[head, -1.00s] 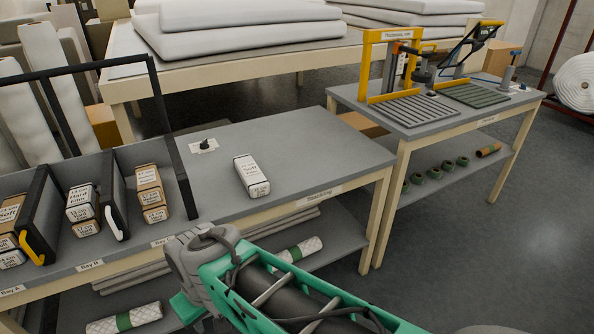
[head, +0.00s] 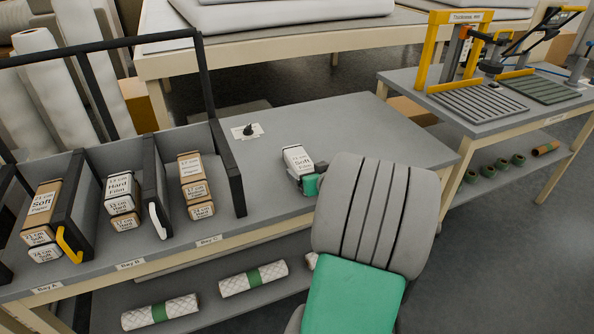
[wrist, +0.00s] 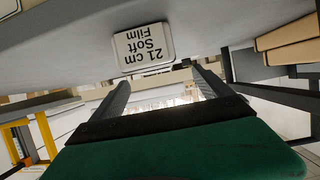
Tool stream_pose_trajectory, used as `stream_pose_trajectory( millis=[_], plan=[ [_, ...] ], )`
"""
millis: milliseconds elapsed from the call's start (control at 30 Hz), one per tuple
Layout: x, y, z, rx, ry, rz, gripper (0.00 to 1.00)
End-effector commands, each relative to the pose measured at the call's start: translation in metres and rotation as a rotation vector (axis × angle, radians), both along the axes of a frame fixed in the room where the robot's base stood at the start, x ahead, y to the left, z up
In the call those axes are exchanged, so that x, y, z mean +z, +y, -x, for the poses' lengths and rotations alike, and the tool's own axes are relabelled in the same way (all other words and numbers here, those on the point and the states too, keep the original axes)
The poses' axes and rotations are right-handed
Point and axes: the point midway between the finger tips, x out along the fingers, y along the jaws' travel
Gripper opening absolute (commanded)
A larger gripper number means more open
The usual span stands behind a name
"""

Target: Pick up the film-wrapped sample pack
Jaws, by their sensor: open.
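The film-wrapped sample pack (head: 297,158) is a white box lying on the grey bench top near its middle. In the wrist view its end label (wrist: 143,48) reads "21 cm Soft Film", upside down. My gripper (head: 306,176) is at the near end of this pack, with dark fingertips showing close to either side of it. In the wrist view the two fingers of my gripper (wrist: 160,78) are apart, with nothing between them, and the pack's end is just beyond their tips. I cannot tell whether they touch it. My forearm hides the bench to the right.
Bays at the left hold brown "Paper" packs (head: 43,200) and a white "Hard Film" pack (head: 121,190), split by dark dividers (head: 152,185). A small black knob on a white plate (head: 247,131) sits behind the pack. A second table (head: 470,118) carries a yellow-framed gauge.

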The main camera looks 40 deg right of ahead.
Motion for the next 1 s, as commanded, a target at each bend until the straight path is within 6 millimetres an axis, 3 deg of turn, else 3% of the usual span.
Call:
stream_pose_trajectory(
  millis=[167, 600, 833, 1000],
  plan=[
    [-0.009, -0.007, -0.007, -0.006, 0.001, 0.0, 0.89],
    [-0.03, -0.028, -0.067, -0.003, 0.003, -0.001, 0.89],
    [-0.03, -0.028, -0.068, -0.003, 0.002, 0.0, 0.88],
    [-0.03, -0.028, -0.068, -0.003, 0.002, 0.0, 0.74]
  ],
)
